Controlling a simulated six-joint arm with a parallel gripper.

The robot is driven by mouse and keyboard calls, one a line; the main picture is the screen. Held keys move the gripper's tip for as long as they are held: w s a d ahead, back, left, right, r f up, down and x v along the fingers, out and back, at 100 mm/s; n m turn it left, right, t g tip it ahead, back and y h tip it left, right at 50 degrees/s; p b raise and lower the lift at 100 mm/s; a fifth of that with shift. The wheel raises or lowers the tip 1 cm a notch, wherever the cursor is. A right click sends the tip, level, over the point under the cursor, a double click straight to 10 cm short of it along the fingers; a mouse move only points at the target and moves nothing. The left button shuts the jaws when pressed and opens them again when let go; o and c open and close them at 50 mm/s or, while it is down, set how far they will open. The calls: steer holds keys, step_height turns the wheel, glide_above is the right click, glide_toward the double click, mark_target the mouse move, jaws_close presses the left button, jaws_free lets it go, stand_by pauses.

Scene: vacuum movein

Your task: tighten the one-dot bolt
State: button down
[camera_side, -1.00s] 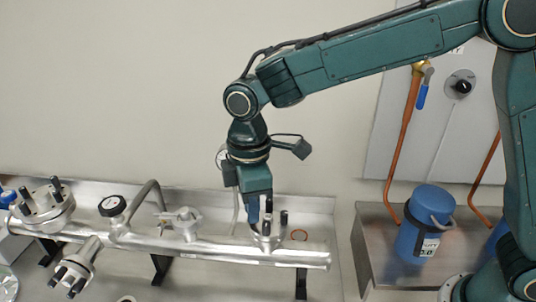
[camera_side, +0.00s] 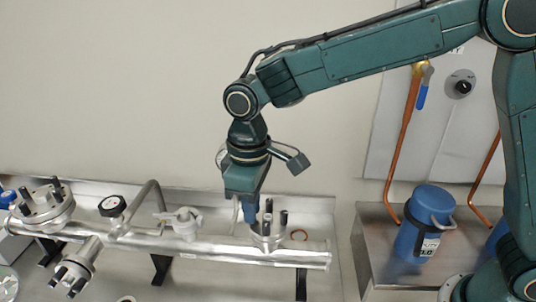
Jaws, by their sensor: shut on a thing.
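A flange (camera_side: 268,240) stands upright on the right part of a silver pipe (camera_side: 215,248), with dark bolts (camera_side: 284,218) rising from it. My gripper (camera_side: 250,217) points down at the left side of this flange. Its blue fingers are shut on a bolt there, and they hide most of that bolt. Dot marks on the bolts are too small to make out, so I cannot tell which one has one dot.
Another bolted flange (camera_side: 45,207) is at the far left, with an angled one (camera_side: 75,268) below it. A gauge (camera_side: 112,206) and a valve (camera_side: 184,222) stand on the pipe. A blue flask (camera_side: 427,222) is at right.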

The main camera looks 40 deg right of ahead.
steer(key=m, duration=0.6)
stand_by(0.4)
steer(key=c, duration=1.4)
jaws_free()
steer(key=shift+c, duration=0.2)
steer(key=shift+r, duration=0.1)
step_height(320, 180, up, 14)
